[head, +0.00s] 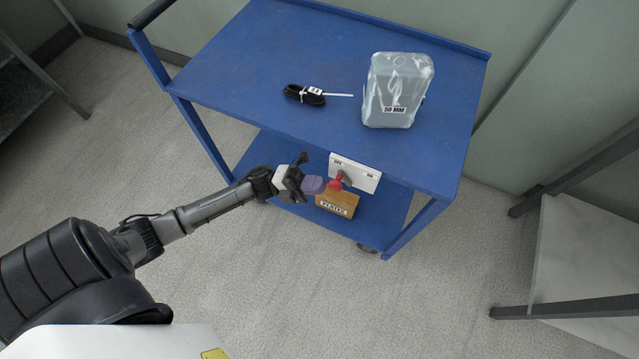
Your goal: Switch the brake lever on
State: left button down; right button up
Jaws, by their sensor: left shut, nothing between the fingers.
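A white brake plate (362,173) sits on the front edge of the blue cart (250,60). It has a small label at its left end and another at its right, too small to read surely. The brake lever (336,185) has a red knob and sticks out from the plate, leaning toward its left end. My left gripper (313,185) is shut and empty, just left of the red knob. Its fingertips are close to the knob; I cannot tell whether they touch it. My right gripper is not in view.
A black cable coil (305,95) with a white tie and a clear bag marked 50 MM (397,92) lie on the cart top. A box marked PLATES (337,203) is on the lower shelf. Grey benches (590,260) stand at right. The floor in front is clear.

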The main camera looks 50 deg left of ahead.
aim_at(331, 184)
pick_arm(q)
jog(key=shift+w+d+r, duration=0.25)
jog(key=shift+d, duration=0.15)
jog(key=d+r+y+p, duration=0.1)
jog(key=p, duration=0.3)
jog(key=r+g+y+p, duration=0.1)
jog(key=p, duration=0.3)
jog(key=w+d+r+g+y+p, duration=0.1)
jog(key=p, duration=0.3)
jog(key=shift+d+r+m+y, duration=0.35)
jog(key=shift+m+y, duration=0.05)
jog(key=shift+w+d+r+p, duration=0.2)
jog(key=shift+d+p, duration=0.15)
jog(key=shift+p, duration=0.2)
jog(key=shift+d, duration=0.4)
jog(key=shift+w+p, duration=0.1)
jog(key=shift+p, duration=0.2)
